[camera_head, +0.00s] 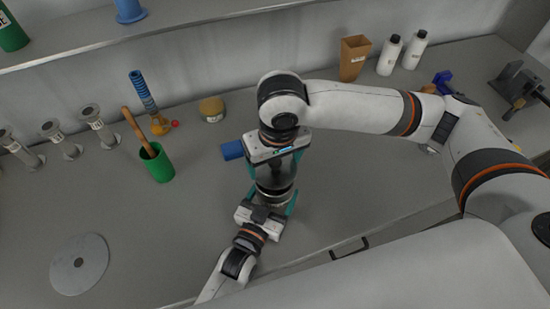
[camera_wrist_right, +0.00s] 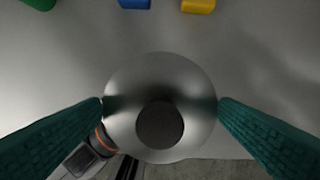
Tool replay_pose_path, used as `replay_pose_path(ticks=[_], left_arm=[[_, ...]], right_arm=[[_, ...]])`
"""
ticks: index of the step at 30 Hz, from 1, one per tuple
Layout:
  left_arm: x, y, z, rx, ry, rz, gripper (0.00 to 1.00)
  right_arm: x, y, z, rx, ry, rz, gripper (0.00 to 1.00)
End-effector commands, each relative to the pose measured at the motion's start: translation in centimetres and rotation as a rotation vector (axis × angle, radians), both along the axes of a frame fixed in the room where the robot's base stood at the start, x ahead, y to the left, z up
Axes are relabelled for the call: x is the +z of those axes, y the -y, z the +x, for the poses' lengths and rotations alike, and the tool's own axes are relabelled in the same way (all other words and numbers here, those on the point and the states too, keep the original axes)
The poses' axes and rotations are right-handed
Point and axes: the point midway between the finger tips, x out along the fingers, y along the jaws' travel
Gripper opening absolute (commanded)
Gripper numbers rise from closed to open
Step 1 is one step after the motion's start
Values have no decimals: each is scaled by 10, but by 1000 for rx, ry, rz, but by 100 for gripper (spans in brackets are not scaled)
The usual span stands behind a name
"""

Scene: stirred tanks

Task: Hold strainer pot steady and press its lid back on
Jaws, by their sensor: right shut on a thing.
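The strainer pot (camera_head: 273,186) is on the bench, mostly covered by my two grippers. Its lid (camera_wrist_right: 160,75), a shiny round metal disc with a dark round knob, fills the middle of the right wrist view. My right gripper (camera_wrist_right: 160,106) points down over the pot with its teal fingers shut on opposite edges of the lid. My left gripper (camera_head: 268,203) comes from the front, low at the pot, with teal fingers on either side; their contact is hidden. Whether the lid sits flush on the pot cannot be seen.
A blue block (camera_head: 232,150) lies just left of my right gripper. A green cup (camera_head: 157,163) with a wooden stick, a round tan-lidded jar (camera_head: 212,109) and a grey disc (camera_head: 79,264) are further left. A brown container (camera_head: 353,58) and white bottles (camera_head: 390,54) stand at the back.

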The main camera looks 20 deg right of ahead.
Motion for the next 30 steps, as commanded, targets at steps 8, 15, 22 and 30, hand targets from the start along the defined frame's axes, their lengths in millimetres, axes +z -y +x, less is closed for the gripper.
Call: replay_pose_path(ticks=[8, 15, 22, 30], left_arm=[[0, 0, 0, 0, -1, 1, 53], [-1, 0, 0, 0, -1, 1, 53], [-1, 0, 0, 0, -1, 1, 53], [-1, 0, 0, 0, -1, 1, 53]], right_arm=[[1, 0, 0, 0, 1, 0, 62], [30, 0, 2, 4, 6, 1, 62], [28, 0, 0, 3, -2, 1, 62], [2, 0, 0, 3, -3, -1, 62]])
